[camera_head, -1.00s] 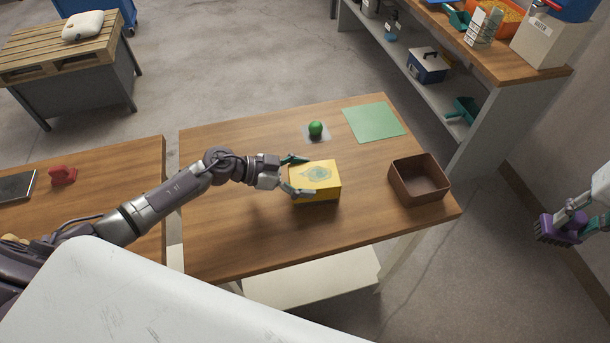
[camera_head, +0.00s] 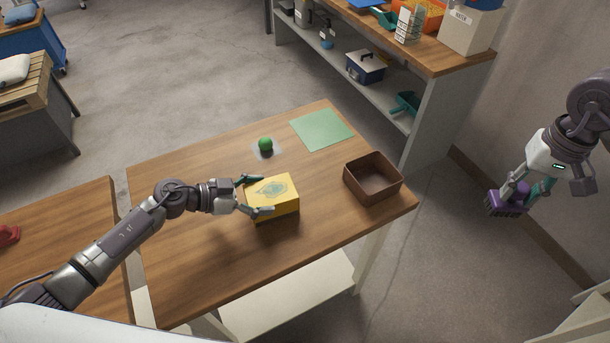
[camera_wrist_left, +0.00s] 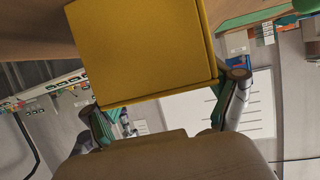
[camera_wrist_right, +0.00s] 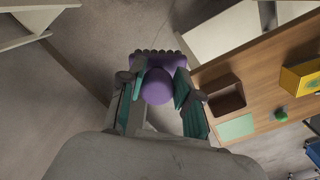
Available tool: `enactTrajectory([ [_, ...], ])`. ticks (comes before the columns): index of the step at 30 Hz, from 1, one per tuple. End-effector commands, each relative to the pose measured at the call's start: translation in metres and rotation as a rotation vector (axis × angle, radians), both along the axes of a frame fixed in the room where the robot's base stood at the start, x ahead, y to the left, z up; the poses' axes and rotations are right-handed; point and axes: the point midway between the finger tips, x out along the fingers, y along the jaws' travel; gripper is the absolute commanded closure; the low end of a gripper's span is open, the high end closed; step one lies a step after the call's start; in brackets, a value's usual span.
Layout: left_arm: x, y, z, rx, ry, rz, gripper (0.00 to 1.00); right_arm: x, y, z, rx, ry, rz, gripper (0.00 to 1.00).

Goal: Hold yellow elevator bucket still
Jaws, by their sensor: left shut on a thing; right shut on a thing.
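The yellow elevator bucket (camera_head: 275,193), a box-like yellow piece with a greenish mark on top, sits on the wooden table. My left gripper (camera_head: 258,196) is shut on it from its left, with a finger on either side. In the left wrist view the bucket's plain yellow face (camera_wrist_left: 145,50) fills the upper middle, between the green-padded fingers. My right gripper (camera_head: 522,190) is off to the right, beyond the table, shut on a purple brush-like tool (camera_head: 506,203). The tool's rounded knob (camera_wrist_right: 158,86) shows between the fingers in the right wrist view.
On the table (camera_head: 200,270) stand an open brown bin (camera_head: 373,190) right of the bucket, a green ball (camera_head: 265,144) behind it and a green mat (camera_head: 321,129). A shelf unit (camera_head: 430,62) stands behind. The floor under my right gripper looks clear.

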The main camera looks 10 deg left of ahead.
Motion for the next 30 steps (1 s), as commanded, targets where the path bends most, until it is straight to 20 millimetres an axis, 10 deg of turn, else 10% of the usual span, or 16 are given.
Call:
enactTrajectory([
  [8,0.0,0.0,0.0,0.0,0.0,0.001,0.57,0.002,0.002,0.0,0.001,-0.001,0.0,0.95],
  [14,0.0,0.0,0.0,-0.001,0.0,0.0,0.57,0.025,0.04,-0.013,0.005,-0.002,-0.007,0.95],
  [30,0.0,0.0,0.0,0.0,0.0,0.0,0.57,0.098,0.29,-0.041,-0.002,-0.004,-0.009,0.95],
])
